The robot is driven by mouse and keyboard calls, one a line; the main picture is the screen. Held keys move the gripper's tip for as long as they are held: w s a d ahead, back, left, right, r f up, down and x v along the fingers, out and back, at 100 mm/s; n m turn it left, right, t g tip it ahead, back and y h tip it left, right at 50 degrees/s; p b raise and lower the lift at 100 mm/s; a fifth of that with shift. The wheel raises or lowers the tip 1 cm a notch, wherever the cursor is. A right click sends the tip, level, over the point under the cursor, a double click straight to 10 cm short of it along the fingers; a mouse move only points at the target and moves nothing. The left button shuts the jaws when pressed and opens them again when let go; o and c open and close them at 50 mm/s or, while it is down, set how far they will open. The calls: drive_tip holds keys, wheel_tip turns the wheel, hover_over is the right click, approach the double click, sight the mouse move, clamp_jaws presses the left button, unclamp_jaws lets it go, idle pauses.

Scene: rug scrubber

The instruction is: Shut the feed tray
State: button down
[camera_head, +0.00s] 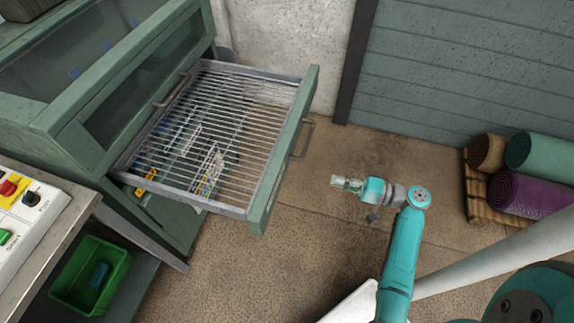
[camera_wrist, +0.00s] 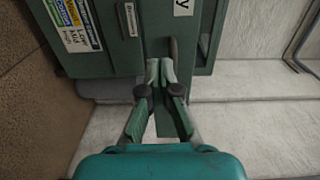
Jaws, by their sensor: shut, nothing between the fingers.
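The feed tray (camera_head: 258,190) is a green-fronted drawer with a grey frame and a wire-grid floor. In the head view it stands pulled well out of the green machine (camera_head: 62,124). A bar handle (camera_head: 304,139) sits on its front face. My gripper (camera_head: 336,182) is to the right of the tray front, apart from it, pointing left. In the wrist view the fingers (camera_wrist: 161,66) are shut and empty. Beyond them is a green panel (camera_wrist: 120,50) with labels and a dark bar; I cannot tell which part this is.
A control panel (camera_head: 22,215) with coloured buttons and a green bin (camera_head: 112,278) are at lower left. Rolled rugs (camera_head: 533,190) lie on a wooden pallet at the right. Brown floor (camera_head: 270,270) is clear between the tray and my arm.

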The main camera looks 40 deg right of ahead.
approach(286, 166)
drive_tip(key=x, duration=0.7)
drive_tip(key=shift+w+d+f, duration=0.1)
drive_tip(key=shift+w+f, duration=0.1)
idle(0.4)
